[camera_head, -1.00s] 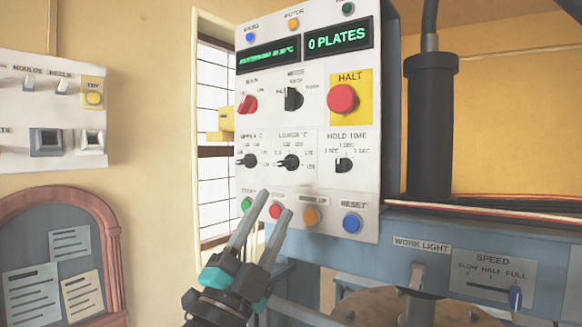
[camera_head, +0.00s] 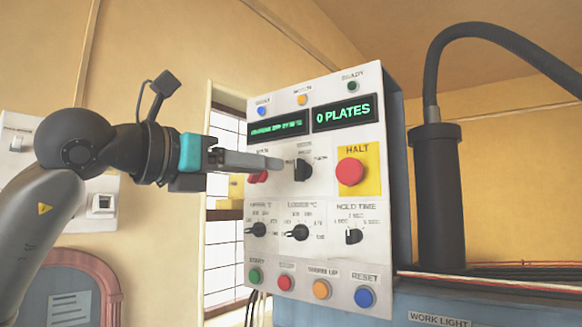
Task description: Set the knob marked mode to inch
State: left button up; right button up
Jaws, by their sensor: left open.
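The mode knob (camera_head: 302,171) is a small black selector on the white control panel (camera_head: 325,262), left of the red HALT button. Its lettering is too small to read, and I cannot tell its setting surely. My left gripper (camera_head: 275,163) comes in level from the left, fingers pointing right, the tips close to the left side of the knob. The fingers overlap edge-on, and the gripper is open with nothing seen between them. I cannot tell whether the tips touch the panel. My right gripper is out of view.
A red knob (camera_head: 258,178) is partly hidden behind the left fingers. The HALT button (camera_head: 350,171) sits on a yellow plate right of the mode knob. Black dials (camera_head: 297,232) and coloured buttons (camera_head: 320,289) lie below. A black hose and cylinder (camera_head: 437,195) stand at right.

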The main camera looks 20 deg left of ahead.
pick_arm(q)
jog(key=a+r+n+y, duration=0.1)
jog(key=a+r+y, duration=0.1)
jog(key=a, duration=0.2)
jog(key=t+p, duration=0.1)
jog(key=p, duration=0.3)
send_near(296, 168)
jog(key=shift+y, duration=0.3)
jog(key=x, duration=0.7)
jog(key=shift+d+r, duration=0.15)
jog(key=shift+r, duration=0.1)
jog(key=shift+w+d+f+p, duration=0.1)
jog(key=shift+w+d+p, duration=0.1)
jog(key=shift+w+p, duration=0.35)
jog(key=shift+w, duration=0.1)
grip_shut()
